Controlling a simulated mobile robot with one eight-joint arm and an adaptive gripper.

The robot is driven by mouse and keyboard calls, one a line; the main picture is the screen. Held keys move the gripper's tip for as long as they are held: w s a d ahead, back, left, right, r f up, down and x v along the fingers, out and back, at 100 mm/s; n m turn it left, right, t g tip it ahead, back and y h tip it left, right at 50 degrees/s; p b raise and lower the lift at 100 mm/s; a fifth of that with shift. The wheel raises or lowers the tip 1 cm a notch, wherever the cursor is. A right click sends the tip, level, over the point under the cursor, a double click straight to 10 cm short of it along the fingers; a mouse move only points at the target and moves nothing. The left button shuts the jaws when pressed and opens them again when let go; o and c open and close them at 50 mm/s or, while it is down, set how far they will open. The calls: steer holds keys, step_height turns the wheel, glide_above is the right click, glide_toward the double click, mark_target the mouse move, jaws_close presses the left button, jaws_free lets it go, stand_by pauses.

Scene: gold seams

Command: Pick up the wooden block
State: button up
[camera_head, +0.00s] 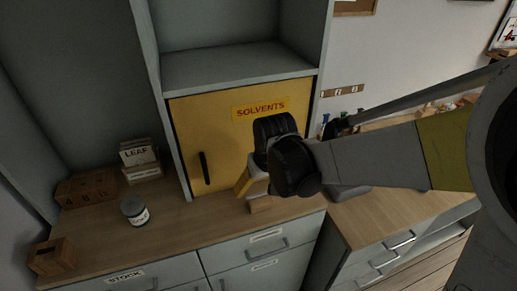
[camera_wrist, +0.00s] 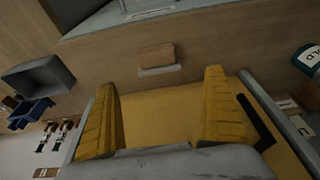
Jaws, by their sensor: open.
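A small brown wooden block (camera_head: 260,204) sits on the wooden counter near its front edge, below my gripper (camera_head: 252,182). In the wrist view the block (camera_wrist: 157,54) lies beyond the fingertips, roughly centred between them, with a pale strip along its near side. My gripper (camera_wrist: 160,82) is open, its two yellow fingers apart with nothing between them. The fingers do not appear to touch the block. In the head view my wrist hides part of the gripper.
Behind is a yellow SOLVENTS door (camera_head: 225,130) with a dark handle. A jar (camera_head: 134,211), wooden boxes (camera_head: 87,187) and a LEAF box (camera_head: 139,155) stand left on the counter. A grey bin (camera_wrist: 38,78) shows left in the wrist view. Counter around the block is clear.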

mark_target(259, 195)
steer(key=x, duration=0.1)
steer(key=b+x, duration=0.1)
steer(key=x, duration=0.2)
steer(key=shift+s+f, duration=0.2)
steer(key=shift+s, duration=0.05)
steer(key=b+x, duration=0.1)
steer(key=x, duration=0.2)
steer(key=b+x, duration=0.2)
steer(key=shift+w+d+f, duration=0.1)
steer(key=shift+d+f, duration=0.1)
steer(key=shift+f, duration=0.2)
steer(key=shift+r, duration=0.1)
steer(key=shift+c, duration=0.3)
steer(key=c, duration=1.4)
steer(key=shift+r, duration=0.1)
step_height(259, 195, up, 5)
steer(key=shift+d+f+p, duration=0.1)
steer(key=shift+f+p, duration=0.1)
steer(key=shift+p, duration=1.05)
steer(key=s+d+r+p, duration=0.1)
steer(key=d+r, duration=0.1)
steer(key=d, duration=0.1)
steer(key=s+d+r+p, duration=0.1)
steer(key=d+r, duration=0.1)
steer(key=d, duration=0.2)
steer(key=s+d+r+p, duration=0.1)
steer(key=d+r, duration=0.1)
steer(key=d, duration=0.2)
steer(key=shift+d+r, duration=0.1)
